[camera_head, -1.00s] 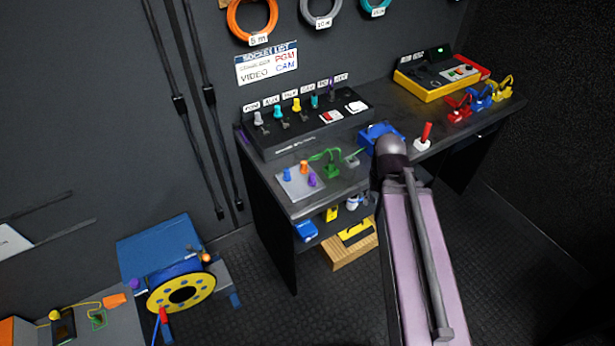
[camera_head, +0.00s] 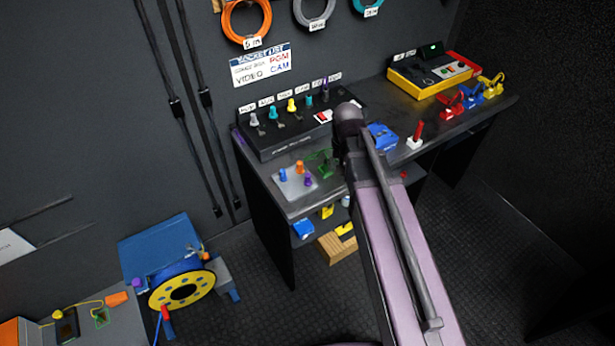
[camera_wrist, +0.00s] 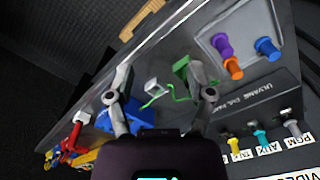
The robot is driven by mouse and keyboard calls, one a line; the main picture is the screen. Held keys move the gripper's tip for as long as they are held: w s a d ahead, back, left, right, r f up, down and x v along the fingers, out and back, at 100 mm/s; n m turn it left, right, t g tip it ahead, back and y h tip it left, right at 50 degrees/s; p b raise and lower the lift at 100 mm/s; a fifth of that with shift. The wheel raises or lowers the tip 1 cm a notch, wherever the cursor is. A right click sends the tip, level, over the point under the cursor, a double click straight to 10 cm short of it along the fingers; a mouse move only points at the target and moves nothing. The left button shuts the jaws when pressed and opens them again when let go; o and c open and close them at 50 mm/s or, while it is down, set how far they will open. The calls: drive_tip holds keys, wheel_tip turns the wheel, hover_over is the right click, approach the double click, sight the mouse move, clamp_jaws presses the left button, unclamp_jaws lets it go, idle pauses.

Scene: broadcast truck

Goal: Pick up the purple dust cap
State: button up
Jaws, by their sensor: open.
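A purple dust cap (camera_head: 308,181) is at the front right of a small grey tray (camera_head: 291,193) on the dark bench, with an orange cap (camera_head: 299,167) and a blue cap (camera_head: 283,175). In the wrist view the purple cap (camera_wrist: 221,43) is at the upper right, beside the orange cap (camera_wrist: 233,68) and the blue cap (camera_wrist: 268,48). My gripper (camera_wrist: 158,72) is open, its fingers spread over the bench, and the purple cap lies outside them to the right. In the head view my arm hides the gripper.
A green clip with a cord (camera_wrist: 182,68) and a pale block (camera_wrist: 152,86) lie between or near my fingers. A black socket panel (camera_head: 290,128) with upright connectors stands behind the tray. A blue item (camera_head: 382,137) and a red-handled switch (camera_head: 416,136) are to the right.

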wheel_tip(320, 180, up, 4)
drive_tip(key=f+m+p, duration=0.1)
drive_tip(key=p, duration=0.2)
hover_over(308, 175)
drive_tip(key=shift+a+r, duration=0.15)
drive_tip(key=shift+r, duration=0.05)
drive_tip(key=shift+f+b, duration=0.1)
drive_tip(key=shift+b, duration=0.25)
wheel_tip(308, 175, down, 8)
drive_tip(key=b, duration=0.8)
drive_tip(key=shift+f, duration=0.2)
drive_tip(key=shift+f+b, duration=2.6)
drive_tip(key=shift+b, duration=0.2)
drive_tip(key=c, duration=0.9)
